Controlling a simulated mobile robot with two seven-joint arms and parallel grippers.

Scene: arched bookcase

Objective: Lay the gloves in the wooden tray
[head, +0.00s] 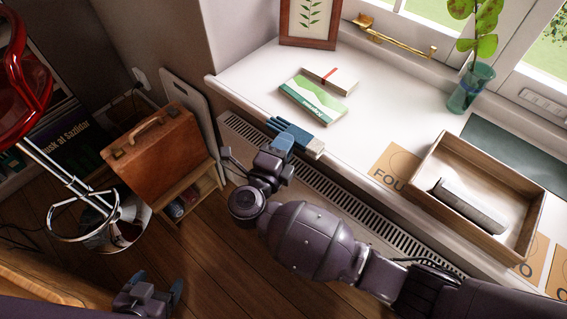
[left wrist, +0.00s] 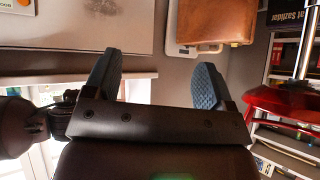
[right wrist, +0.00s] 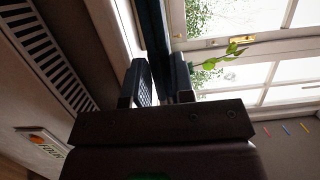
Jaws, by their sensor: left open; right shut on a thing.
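The gloves (head: 291,131), blue with a pale part at one end, are at the front edge of the white windowsill. My right gripper (head: 282,150) is at that edge and shut on them; its fingers partly hide them. In the right wrist view a dark blue strip of the gloves (right wrist: 153,35) stands between the fingers. The wooden tray (head: 433,158) lies on the sill at the right, with a grey book-like block (head: 468,205) in it. My left gripper (head: 152,293) is low at the bottom left, open and empty in the left wrist view (left wrist: 156,82).
A green-and-white book (head: 313,98) and a thin book (head: 331,79) lie on the sill behind the gloves. A glass vase with a plant (head: 470,88) stands at the back. Brown printed sheets (head: 392,168) lie beside the tray. A brown case (head: 158,150) and red stool (head: 22,85) are at left.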

